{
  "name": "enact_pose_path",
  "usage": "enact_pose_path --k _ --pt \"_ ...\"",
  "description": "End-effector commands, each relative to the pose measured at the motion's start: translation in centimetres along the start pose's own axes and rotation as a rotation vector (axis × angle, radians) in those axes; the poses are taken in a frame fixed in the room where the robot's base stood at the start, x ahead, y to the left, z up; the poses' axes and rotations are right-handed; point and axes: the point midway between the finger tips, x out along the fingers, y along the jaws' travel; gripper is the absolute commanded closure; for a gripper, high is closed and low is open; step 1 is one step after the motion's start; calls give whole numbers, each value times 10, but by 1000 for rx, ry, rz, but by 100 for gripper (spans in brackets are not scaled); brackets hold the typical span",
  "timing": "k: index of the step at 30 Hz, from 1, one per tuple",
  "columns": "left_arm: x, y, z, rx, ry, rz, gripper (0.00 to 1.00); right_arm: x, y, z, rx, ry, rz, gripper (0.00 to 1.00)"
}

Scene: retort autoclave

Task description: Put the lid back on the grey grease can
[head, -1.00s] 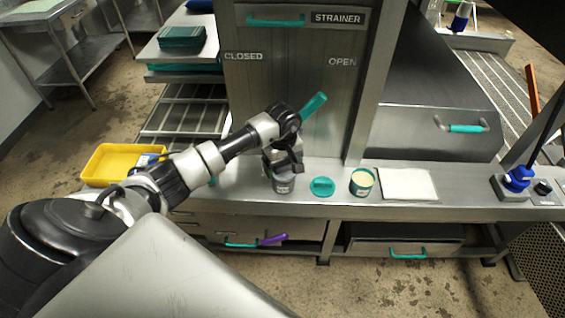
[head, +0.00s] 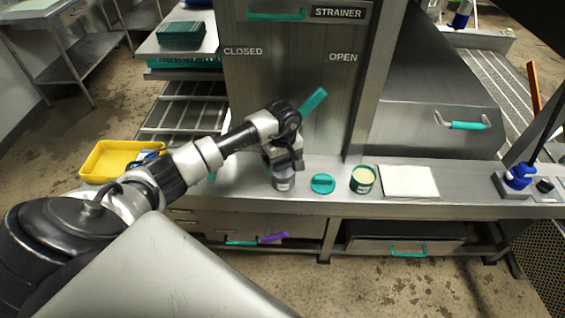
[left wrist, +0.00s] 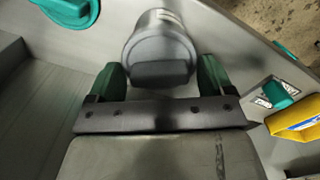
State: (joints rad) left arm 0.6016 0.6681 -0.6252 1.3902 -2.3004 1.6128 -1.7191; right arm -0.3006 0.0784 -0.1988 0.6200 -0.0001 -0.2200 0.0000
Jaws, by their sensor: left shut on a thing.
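The grey grease can (head: 283,184) stands on the steel counter, under my left gripper (head: 284,164). In the left wrist view, the grey lid (left wrist: 160,50) with its block-shaped grip lies over the mouth of the grey can (left wrist: 160,20). The lid looks lined up with the can. I cannot tell whether it is fully seated or just above the rim. My right gripper is not in view.
A teal lid (head: 322,184) lies right of the grey can, beside an open can (head: 362,180) with pale contents. A white cloth (head: 409,181) lies farther right. A yellow bin (head: 104,162) is at left. A steel door panel (head: 290,75) rises behind the counter.

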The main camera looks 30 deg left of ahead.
Motion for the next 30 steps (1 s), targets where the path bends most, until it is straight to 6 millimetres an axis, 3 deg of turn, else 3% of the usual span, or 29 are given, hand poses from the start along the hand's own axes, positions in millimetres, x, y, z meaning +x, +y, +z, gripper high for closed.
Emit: enact_pose_path --k 30 --pt "0 0 0 1 0 0 40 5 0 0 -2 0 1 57"
